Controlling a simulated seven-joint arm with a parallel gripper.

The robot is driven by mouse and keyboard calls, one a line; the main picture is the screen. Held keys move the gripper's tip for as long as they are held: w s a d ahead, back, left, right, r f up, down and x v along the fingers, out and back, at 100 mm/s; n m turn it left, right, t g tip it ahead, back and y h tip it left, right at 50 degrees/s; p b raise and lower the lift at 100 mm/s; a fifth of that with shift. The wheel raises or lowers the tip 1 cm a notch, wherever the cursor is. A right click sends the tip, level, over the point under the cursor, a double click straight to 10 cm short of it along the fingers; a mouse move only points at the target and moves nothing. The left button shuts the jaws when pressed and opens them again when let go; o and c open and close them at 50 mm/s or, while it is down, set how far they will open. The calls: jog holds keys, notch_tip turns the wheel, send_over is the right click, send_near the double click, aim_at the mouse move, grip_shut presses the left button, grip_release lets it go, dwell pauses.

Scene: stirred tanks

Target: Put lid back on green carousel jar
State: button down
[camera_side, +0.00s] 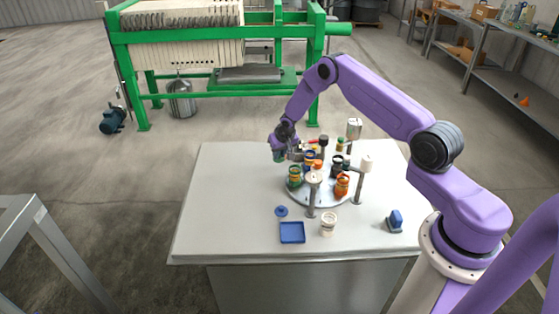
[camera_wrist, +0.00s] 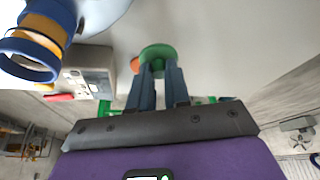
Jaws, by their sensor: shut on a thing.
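My gripper (camera_side: 279,153) hangs above the table, to the left of the carousel (camera_side: 316,203). In the wrist view its two fingers (camera_wrist: 158,82) are shut on a round green lid (camera_wrist: 158,53), which sits at the fingertips. The lid also shows as a small green patch under my gripper in the side view (camera_side: 279,158). The green jar (camera_side: 294,177) stands on the left edge of the round carousel plate, to the right of and nearer the camera than the held lid. Lid and jar are apart. Whether the jar's top is open is too small to tell.
Several other jars share the carousel, including an orange-red jar (camera_side: 342,186). Posts with pale tops (camera_side: 314,178) rise around it. A blue lid (camera_side: 281,211), blue tray (camera_side: 292,233), white cup (camera_side: 328,224) and blue block (camera_side: 395,220) lie in front. The table's left side is clear.

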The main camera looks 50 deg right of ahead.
notch_tip(320, 180, up, 5)
jog(key=shift+r, duration=0.1)
jog(key=shift+s+a+r, duration=0.1)
jog(key=shift+r, duration=0.25)
jog(key=s+a+r+m+g+h, duration=0.15)
jog(key=s+m+g, duration=0.3)
jog(key=m, duration=0.65)
jog(key=s+a+r+m+g, duration=0.25)
jog(key=s+m, duration=0.25)
jog(key=m, duration=0.6)
jog(key=shift+d+f, duration=0.15)
jog(key=shift+f, duration=1.2)
jog(key=shift+d+f, duration=0.15)
jog(key=shift+f, duration=1.2)
jog(key=shift+f, duration=0.15)
jog(key=c, duration=0.5)
grip_release()
